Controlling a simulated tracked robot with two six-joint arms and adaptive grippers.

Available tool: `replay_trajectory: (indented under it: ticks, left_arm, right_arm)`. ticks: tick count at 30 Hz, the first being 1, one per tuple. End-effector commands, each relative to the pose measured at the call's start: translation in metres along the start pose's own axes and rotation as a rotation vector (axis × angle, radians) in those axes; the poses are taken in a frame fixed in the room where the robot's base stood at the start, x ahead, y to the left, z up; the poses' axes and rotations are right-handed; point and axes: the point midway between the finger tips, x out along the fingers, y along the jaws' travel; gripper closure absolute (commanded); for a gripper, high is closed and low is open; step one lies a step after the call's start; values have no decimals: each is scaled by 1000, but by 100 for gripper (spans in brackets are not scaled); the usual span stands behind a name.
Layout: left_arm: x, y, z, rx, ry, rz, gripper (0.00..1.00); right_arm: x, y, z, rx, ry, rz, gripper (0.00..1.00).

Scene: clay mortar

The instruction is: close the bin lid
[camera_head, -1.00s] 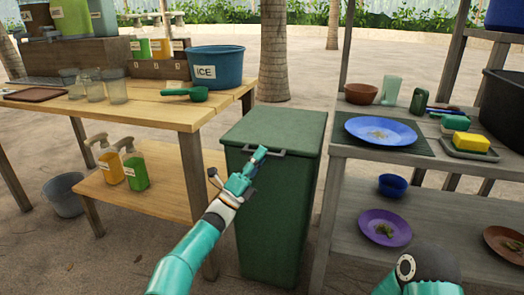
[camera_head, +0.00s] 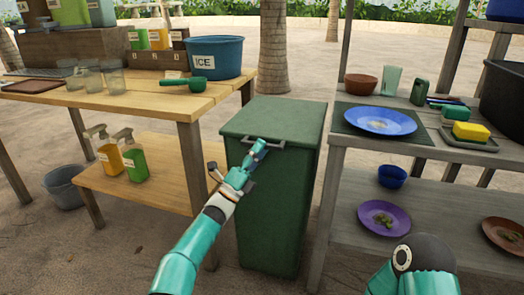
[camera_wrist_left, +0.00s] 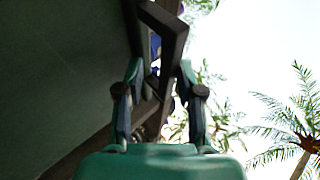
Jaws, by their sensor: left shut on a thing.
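The green bin (camera_head: 275,215) stands between the two tables. Its green lid (camera_head: 275,117) lies level across the top, with no gap visible along the front edge. A grey bar handle (camera_head: 292,143) sticks out from the front of the lid. My left gripper (camera_head: 256,151) is at the front of the lid, shut on the handle. In the left wrist view the dark handle (camera_wrist_left: 168,30) runs between the two fingers, and the lid's dark underside or the bin's front fills the left; I cannot tell which. My right arm shows at the bottom right, but its gripper is out of view.
The wooden table (camera_head: 140,101) on the left carries an ice bucket (camera_head: 215,58), a green scoop (camera_head: 185,83) and glasses. The grey shelf (camera_head: 430,154) on the right holds a blue plate (camera_head: 380,120) and a yellow sponge (camera_head: 470,131). Both stand close beside the bin.

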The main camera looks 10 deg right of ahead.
Motion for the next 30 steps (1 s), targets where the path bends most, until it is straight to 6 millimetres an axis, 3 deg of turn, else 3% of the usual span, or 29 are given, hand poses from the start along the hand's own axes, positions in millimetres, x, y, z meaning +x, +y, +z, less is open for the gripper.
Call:
replay_trajectory:
  ticks: [1, 9, 17, 30]
  left_arm:
    - [-4, 10, -4, -6, 2, 20, 75]
    - [-8, 10, -4, -6, 5, 20, 75]
    - [-28, 8, -3, -7, 0, 21, 75]
    - [-98, 0, -2, -2, 0, 5, 75]
  right_arm:
    - [0, 0, 0, 0, 0, 0, 55]
    - [0, 0, 0, 0, 0, 0, 55]
    - [0, 0, 0, 0, 0, 0, 55]
    - [0, 0, 0, 0, 0, 0, 55]
